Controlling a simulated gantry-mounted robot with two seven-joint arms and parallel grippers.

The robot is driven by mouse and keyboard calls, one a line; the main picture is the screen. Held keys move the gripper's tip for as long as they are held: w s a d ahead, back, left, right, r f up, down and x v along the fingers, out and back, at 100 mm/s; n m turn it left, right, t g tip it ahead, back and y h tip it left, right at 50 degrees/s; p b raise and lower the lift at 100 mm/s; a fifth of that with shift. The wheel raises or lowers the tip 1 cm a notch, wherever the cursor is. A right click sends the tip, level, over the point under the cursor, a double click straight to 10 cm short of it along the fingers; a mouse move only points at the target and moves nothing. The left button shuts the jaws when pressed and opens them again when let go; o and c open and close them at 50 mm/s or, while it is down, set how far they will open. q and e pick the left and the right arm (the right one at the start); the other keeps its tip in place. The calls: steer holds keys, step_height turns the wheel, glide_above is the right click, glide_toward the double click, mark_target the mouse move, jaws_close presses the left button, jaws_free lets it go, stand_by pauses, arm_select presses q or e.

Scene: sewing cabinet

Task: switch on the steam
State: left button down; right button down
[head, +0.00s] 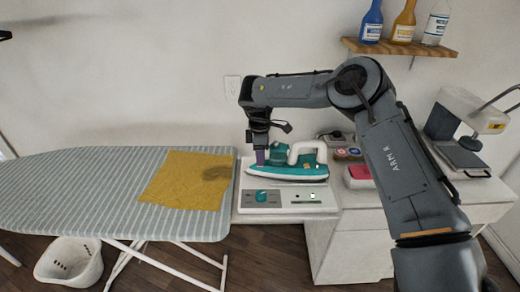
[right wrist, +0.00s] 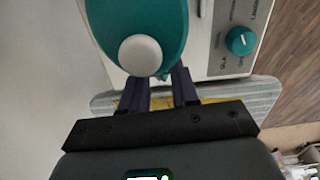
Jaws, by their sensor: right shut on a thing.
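The teal and white steam iron (head: 290,172) rests on its white station (head: 330,207). My right gripper (head: 260,158) is at the iron's left end. In the right wrist view, the fingers (right wrist: 160,88) stand either side of a small teal part under the iron's white round knob (right wrist: 140,55). They are shut on that part of the iron, mostly hidden by the fingers. My left gripper is not in view.
A striped ironing board (head: 100,190) with a yellow cloth (head: 185,182) stands left of the station. A shelf with bottles (head: 400,47) hangs above. A white basket (head: 70,262) is on the floor.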

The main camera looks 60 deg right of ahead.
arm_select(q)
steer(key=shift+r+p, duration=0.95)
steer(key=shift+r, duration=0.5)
arm_select(e)
steer(key=shift+w+d+g+y, duration=0.2)
steer(key=shift+g+y, duration=0.3)
steer(key=shift+y, duration=0.2)
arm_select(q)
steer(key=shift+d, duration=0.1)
arm_select(e)
steer(key=shift+s, duration=0.1)
steer(key=c, duration=0.8)
jaws_free()
steer(key=shift+c, duration=0.2)
steer(key=shift+d+r, duration=0.1)
steer(key=shift+r, duration=0.55)
arm_select(q)
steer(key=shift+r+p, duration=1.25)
steer(key=shift+p, duration=0.05)
arm_select(e)
step_height(320, 180, up, 9)
steer(key=w+d, duration=0.1)
steer(key=shift+r, duration=0.2)
steer(key=shift+d, duration=0.1)
